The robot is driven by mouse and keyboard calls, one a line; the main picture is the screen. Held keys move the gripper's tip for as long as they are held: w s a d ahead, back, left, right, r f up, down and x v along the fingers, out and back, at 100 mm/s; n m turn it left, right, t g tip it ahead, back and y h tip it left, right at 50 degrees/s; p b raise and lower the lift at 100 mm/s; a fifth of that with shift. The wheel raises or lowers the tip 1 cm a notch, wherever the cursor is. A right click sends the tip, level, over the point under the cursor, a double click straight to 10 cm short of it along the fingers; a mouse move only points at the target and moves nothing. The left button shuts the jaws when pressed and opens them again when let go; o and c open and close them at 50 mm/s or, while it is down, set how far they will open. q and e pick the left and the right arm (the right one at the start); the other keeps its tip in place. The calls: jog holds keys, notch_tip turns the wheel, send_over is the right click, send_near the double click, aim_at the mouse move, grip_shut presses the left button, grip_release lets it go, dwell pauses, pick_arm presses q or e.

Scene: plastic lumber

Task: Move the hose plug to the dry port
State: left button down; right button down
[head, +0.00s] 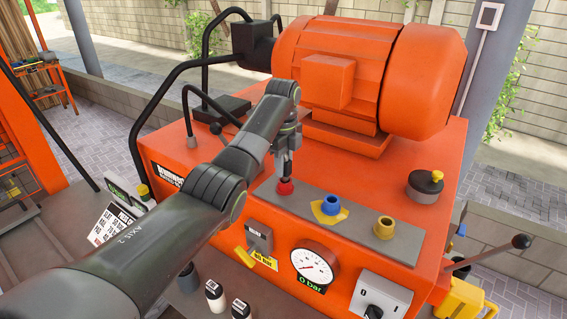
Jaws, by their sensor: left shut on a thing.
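My left gripper (287,160) points down at the left end of the grey port strip (357,220). It is shut on a small grey piece, which looks like the hose plug (283,166), partly hidden by the fingers. A red port (286,187) is directly below it; I cannot tell whether the plug sits in it or just above. To the right are a blue port (331,205) with a yellow tag around its base and a yellow port (384,227), both with open tops. I cannot read which one is dry. My right gripper is out of view.
The orange power unit carries a large motor (350,75) behind the strip. A black cap (425,185) stands to the right. On the front are a gauge (315,267) reading 0 bar, a yellow lever (244,257) and a switch box (380,298). Black hoses (165,92) arch at the left.

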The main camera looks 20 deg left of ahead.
pick_arm(q)
jog(key=shift+w+f, duration=0.15)
jog(key=shift+f, duration=0.45)
jog(key=shift+s+f, duration=0.2)
jog(key=shift+f, duration=0.15)
dwell(0.6)
jog(key=c, duration=0.7)
grip_release()
jog(key=shift+r, duration=3.55)
jog(key=shift+f, duration=0.15)
